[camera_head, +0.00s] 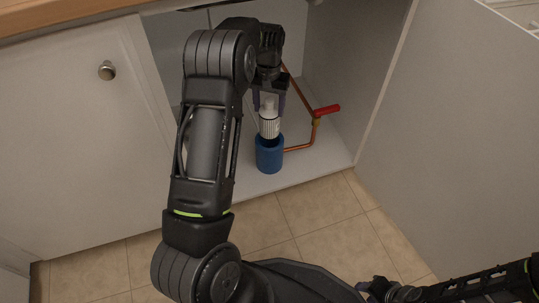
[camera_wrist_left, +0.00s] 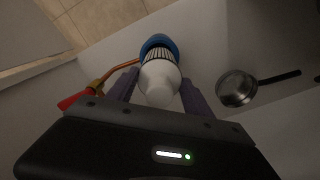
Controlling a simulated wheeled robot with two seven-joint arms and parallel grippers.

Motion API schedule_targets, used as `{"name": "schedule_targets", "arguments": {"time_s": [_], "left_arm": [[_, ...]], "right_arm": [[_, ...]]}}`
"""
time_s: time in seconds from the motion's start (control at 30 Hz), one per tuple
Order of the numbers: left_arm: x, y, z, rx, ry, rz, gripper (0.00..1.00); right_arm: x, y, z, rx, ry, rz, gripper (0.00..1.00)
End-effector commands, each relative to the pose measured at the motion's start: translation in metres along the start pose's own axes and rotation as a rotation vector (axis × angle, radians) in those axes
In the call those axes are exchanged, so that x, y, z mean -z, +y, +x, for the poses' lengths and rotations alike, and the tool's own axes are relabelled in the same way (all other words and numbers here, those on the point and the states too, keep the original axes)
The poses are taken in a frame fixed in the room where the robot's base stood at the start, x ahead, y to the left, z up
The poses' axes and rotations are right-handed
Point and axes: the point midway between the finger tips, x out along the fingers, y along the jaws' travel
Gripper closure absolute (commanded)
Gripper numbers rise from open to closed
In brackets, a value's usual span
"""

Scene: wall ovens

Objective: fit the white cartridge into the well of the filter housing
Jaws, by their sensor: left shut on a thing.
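The white cartridge (camera_head: 269,126), with a pleated body and a narrower neck, stands upright at the mouth of the blue filter housing (camera_head: 269,157). Its lower end is at the housing's dark opening; I cannot tell how deep it sits. My left gripper (camera_head: 269,101) is shut on the cartridge's neck from above. In the left wrist view the cartridge (camera_wrist_left: 160,83) is between the purple fingers, with the blue housing (camera_wrist_left: 159,42) beyond it. The inside of the well is hidden. My right gripper (camera_head: 368,286) is low at the right, far from the housing; its fingers are unclear.
A copper pipe (camera_head: 298,148) with a red valve handle (camera_head: 327,110) runs right of the housing. A pan (camera_wrist_left: 237,89) lies in the cabinet. The cabinet's right wall (camera_head: 352,70) and the closed left door (camera_head: 75,150) bound the opening. The tiled floor is clear in front.

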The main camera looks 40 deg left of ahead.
Motion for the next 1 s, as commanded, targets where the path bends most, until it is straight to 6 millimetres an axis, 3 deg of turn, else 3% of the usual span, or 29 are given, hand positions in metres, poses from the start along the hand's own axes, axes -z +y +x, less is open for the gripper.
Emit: {"name": "schedule_targets", "arguments": {"time_s": [0.3,0.63,1.0], "left_arm": [[0.0,0.001,0.004,0.0,0.0,0.001,1.0],[0.0,0.001,0.05,0.0,0.0,0.001,1.0],[0.0,0.001,0.053,0.0,0.0,0.001,1.0]], "right_arm": [[0.0,0.001,0.002,0.0,0.0,0.0,0.64],[0.003,0.008,0.021,0.003,0.005,0.003,0.64],[0.003,0.008,0.022,0.003,0.005,0.002,0.64]]}}
